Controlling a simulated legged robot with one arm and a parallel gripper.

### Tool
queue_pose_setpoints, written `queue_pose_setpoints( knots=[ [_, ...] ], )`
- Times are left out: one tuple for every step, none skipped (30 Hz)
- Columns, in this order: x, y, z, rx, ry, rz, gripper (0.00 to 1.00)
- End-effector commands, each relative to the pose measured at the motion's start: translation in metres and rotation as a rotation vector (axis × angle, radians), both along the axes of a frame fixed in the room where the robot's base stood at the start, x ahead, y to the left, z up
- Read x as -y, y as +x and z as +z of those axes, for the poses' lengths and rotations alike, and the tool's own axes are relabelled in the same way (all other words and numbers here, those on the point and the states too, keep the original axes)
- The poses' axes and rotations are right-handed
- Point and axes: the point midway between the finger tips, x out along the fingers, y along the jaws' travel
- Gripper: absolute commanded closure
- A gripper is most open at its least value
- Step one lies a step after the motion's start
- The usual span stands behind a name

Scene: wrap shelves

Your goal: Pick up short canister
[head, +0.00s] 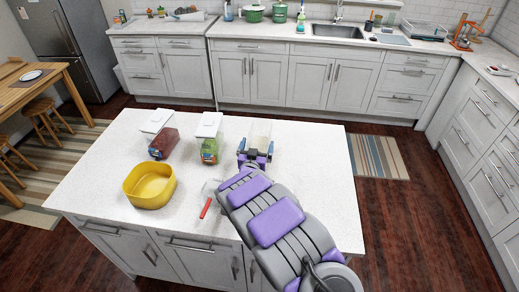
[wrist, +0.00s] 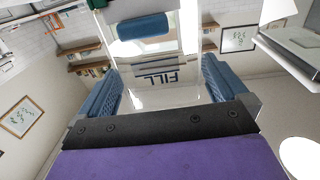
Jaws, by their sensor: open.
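Three clear canisters with pale lids stand on the white island in the head view. The left canister (head: 163,143) has dark red contents and the middle canister (head: 209,148) has green, mixed-colour contents. The right canister (head: 257,132) looks pale and is partly hidden by my gripper (head: 255,158). I cannot tell for sure which is the short one. In the wrist view my gripper (wrist: 165,88) is open, with a blue finger on each side of a clear canister (wrist: 172,97) marked "FILL". I cannot tell whether the fingers touch it.
A yellow bowl (head: 150,186) stands at the front left of the island (head: 108,172). A red-handled tool (head: 206,208) lies beside my arm. The island's right side is clear. Counters with a sink (head: 338,31) line the back wall.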

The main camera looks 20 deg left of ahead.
Motion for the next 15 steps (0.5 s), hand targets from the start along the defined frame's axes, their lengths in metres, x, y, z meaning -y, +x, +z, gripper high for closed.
queue_pose_setpoints(
  knots=[
    [0.000,0.008,-0.001,0.002,0.002,-0.003,0.00],
    [-0.001,0.012,0.000,0.003,0.004,-0.004,0.00],
    [-0.003,0.018,0.001,0.004,0.005,-0.003,0.00],
    [-0.004,0.021,0.001,0.004,0.004,-0.003,0.00],
    [-0.005,0.024,0.001,0.002,0.003,-0.003,0.00],
    [-0.006,0.028,0.000,0.001,0.003,-0.003,0.00],
    [-0.006,0.031,0.001,0.001,0.002,-0.003,0.00],
    [-0.007,0.033,0.001,0.001,0.002,-0.002,0.00],
    [-0.008,0.035,0.002,0.002,0.002,-0.001,0.00],
    [-0.009,0.036,0.002,0.002,0.002,-0.001,0.00],
    [-0.009,0.037,0.002,0.003,0.003,-0.001,0.00],
    [-0.009,0.038,0.003,0.003,0.003,-0.001,0.00],
    [-0.009,0.038,0.003,0.003,0.002,0.000,0.00],
    [-0.009,0.039,0.003,0.003,0.002,0.000,0.00],
    [-0.009,0.038,0.003,0.003,0.002,0.000,0.00]
  ],
)
